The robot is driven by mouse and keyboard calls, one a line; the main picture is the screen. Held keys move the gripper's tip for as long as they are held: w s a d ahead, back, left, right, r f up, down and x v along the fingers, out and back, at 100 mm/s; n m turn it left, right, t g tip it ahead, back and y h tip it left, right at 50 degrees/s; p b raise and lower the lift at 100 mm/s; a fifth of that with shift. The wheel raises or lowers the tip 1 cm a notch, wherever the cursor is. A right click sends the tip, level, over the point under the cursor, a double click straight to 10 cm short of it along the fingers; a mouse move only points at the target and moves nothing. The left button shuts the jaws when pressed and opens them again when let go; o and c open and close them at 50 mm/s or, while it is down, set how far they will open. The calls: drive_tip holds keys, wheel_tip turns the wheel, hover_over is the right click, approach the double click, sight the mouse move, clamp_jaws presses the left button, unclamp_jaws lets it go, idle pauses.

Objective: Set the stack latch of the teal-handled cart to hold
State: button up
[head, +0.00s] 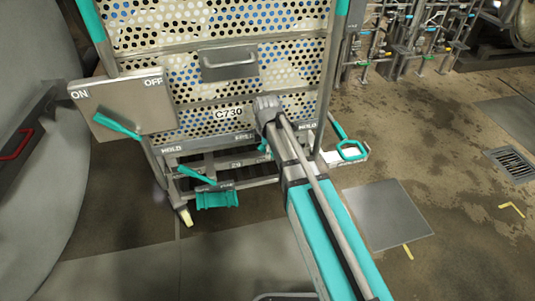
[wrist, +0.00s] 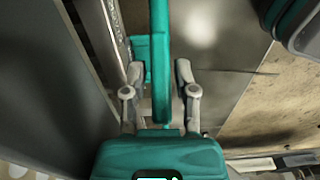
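The cart (head: 222,143) is a metal frame with perforated panels, marked C730, with teal corner posts. HOLD labels show at its lower left and lower right. A teal lever (head: 197,175) slants below the left label. Another teal piece (head: 265,147) shows beside my arm; I cannot tell whether it is a lever or part of my gripper. In the wrist view my gripper (wrist: 159,76) is open, with one finger on each side of a teal bar (wrist: 160,50). Gaps show on both sides of the bar. In the head view my arm hides the fingers.
A plate (head: 128,105) marked ON and OFF with a teal lever stands at left, near a large round grey door (head: 35,190). A teal loop handle (head: 352,150) is at the cart's right. Pipes (head: 410,35) stand at the back right.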

drive_tip(key=shift+f, duration=0.15)
clamp_jaws()
